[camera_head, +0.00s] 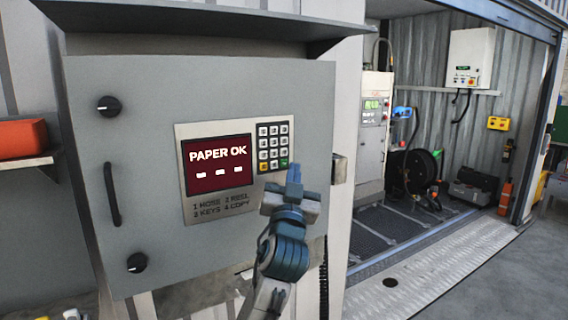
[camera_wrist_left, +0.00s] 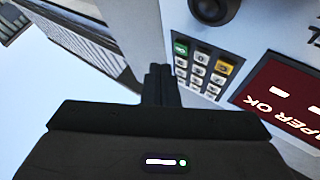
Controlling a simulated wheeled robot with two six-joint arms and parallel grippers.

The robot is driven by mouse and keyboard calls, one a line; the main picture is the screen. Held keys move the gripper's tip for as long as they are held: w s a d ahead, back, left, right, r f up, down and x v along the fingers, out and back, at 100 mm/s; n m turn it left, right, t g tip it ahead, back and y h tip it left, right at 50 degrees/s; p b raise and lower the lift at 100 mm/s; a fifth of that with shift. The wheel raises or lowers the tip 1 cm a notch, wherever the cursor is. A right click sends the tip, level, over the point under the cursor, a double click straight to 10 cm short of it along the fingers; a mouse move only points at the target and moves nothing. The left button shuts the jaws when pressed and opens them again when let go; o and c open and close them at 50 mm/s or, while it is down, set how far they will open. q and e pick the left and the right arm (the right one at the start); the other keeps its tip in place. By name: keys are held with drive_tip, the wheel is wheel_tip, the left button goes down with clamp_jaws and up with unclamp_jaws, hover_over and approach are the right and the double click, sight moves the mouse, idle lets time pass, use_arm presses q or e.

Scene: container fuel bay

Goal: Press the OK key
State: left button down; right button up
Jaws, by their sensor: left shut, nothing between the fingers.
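A keypad (camera_head: 273,147) is set in a light panel on a grey cabinet door, right of a dark red display (camera_head: 218,164) reading "PAPER OK" above three dashes. Its bottom row has a green key (camera_head: 284,162) at the right and a yellow key (camera_head: 264,167) at the left. The green key, whose label is too small to read, also shows in the left wrist view (camera_wrist_left: 181,49). My left gripper (camera_head: 294,173) is shut and empty, its tips just below the green key in the head view. In the wrist view the tips (camera_wrist_left: 160,72) appear beside the keypad; I cannot tell whether they touch.
The cabinet door (camera_head: 90,200) has two round black knobs and a black handle (camera_head: 112,194). A hood overhangs it. A shelf with a red box (camera_head: 22,138) is at the left. An open container bay with a hose reel (camera_head: 415,171) lies to the right.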

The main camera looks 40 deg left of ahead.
use_arm(q)
drive_tip(key=shift+s+d+p, duration=0.1)
drive_tip(key=shift+s+d, duration=0.15)
drive_tip(key=shift+d, duration=0.35)
drive_tip(key=shift+s+d+p, duration=0.1)
drive_tip(key=shift+s+d, duration=0.15)
drive_tip(key=shift+d, duration=0.4)
drive_tip(key=shift+s+d+p, duration=0.1)
drive_tip(key=shift+s+d, duration=0.15)
drive_tip(key=shift+d, duration=0.35)
drive_tip(key=s+d+p, duration=0.1)
drive_tip(key=s+d, duration=0.1)
drive_tip(key=d, duration=0.4)
drive_tip(key=shift+s+d, duration=0.3)
drive_tip(key=shift+s, duration=0.05)
drive_tip(key=shift+a, duration=0.1)
